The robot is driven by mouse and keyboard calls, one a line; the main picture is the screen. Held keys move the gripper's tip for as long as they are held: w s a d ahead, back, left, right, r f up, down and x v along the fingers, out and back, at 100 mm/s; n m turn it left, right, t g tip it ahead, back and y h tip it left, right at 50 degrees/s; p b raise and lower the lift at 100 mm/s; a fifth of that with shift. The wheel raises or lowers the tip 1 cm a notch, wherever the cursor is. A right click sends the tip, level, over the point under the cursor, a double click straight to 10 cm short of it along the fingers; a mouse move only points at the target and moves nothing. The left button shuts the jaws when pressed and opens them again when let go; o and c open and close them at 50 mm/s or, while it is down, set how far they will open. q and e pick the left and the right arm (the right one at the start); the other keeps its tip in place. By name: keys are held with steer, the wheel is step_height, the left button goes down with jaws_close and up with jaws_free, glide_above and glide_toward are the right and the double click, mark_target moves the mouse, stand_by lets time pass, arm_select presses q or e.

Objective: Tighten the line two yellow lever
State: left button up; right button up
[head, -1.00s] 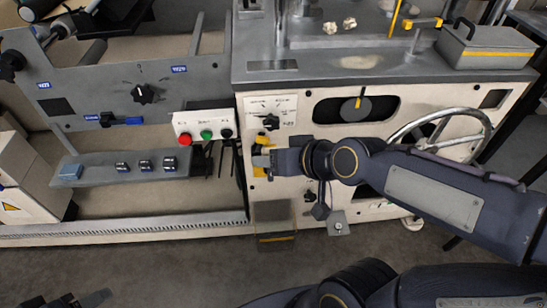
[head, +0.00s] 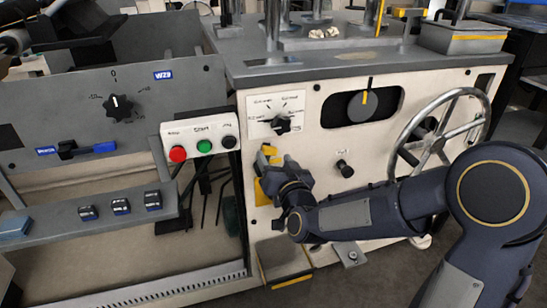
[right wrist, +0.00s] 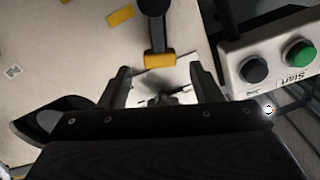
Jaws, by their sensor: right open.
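A dark lever with a yellow end (right wrist: 160,60) stands out from the cream machine panel in the right wrist view. My right gripper (right wrist: 160,82) is open, with one finger on each side of the space just short of the yellow end. I see no clear contact. In the head view my right gripper (head: 272,174) is at the panel's left part, below the black selector knob (head: 282,124). Yellow parts (head: 261,192) show beside it, and the gripper hides much of the lever there. My left gripper is not in view.
A button box (head: 201,134) with red, green and black buttons juts out left of my right gripper; it also shows close by in the right wrist view (right wrist: 270,60). A spoked handwheel (head: 440,135) is to the right, behind my right arm. A small black knob (head: 345,168) sits between.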

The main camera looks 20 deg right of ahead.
mark_target(271, 152)
steer(key=shift+w, duration=1.85)
jaws_close()
steer(key=shift+b, duration=0.3)
